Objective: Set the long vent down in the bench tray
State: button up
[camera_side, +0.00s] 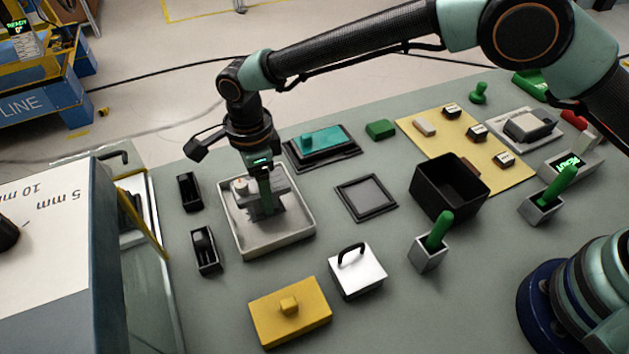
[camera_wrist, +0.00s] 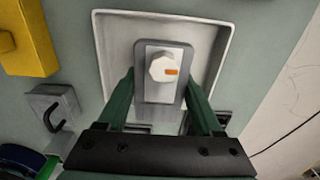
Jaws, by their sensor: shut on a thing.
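The long vent (camera_side: 278,188) is a grey elongated piece. A white knob with an orange mark sits toward one end of it in the wrist view (camera_wrist: 165,72). My gripper (camera_side: 265,208) points down and is shut on it, with a green finger on each side, also in the wrist view (camera_wrist: 160,102). The bench tray (camera_side: 298,240) is a pale square tray with a raised rim. The vent is over its inside, within the rim as seen from the side. Whether the vent touches the tray floor cannot be told. The tray rim also shows in the wrist view (camera_wrist: 228,45).
Two black pieces (camera_side: 206,250) lie left of the tray. A silver handled block (camera_side: 358,276) and a yellow block (camera_side: 290,312) are in front. A dark square frame (camera_side: 366,197) lies to the right, a black bin (camera_side: 450,190) beyond. A teal block on a dark base (camera_side: 322,143) stands behind.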

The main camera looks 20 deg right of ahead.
jog(key=shift+f, duration=0.85)
jog(key=o, duration=1.6)
jog(key=shift+f, duration=0.1)
jog(key=shift+c, duration=0.2)
notch_tip(320, 180, up, 12)
jog(key=shift+r, duration=0.1)
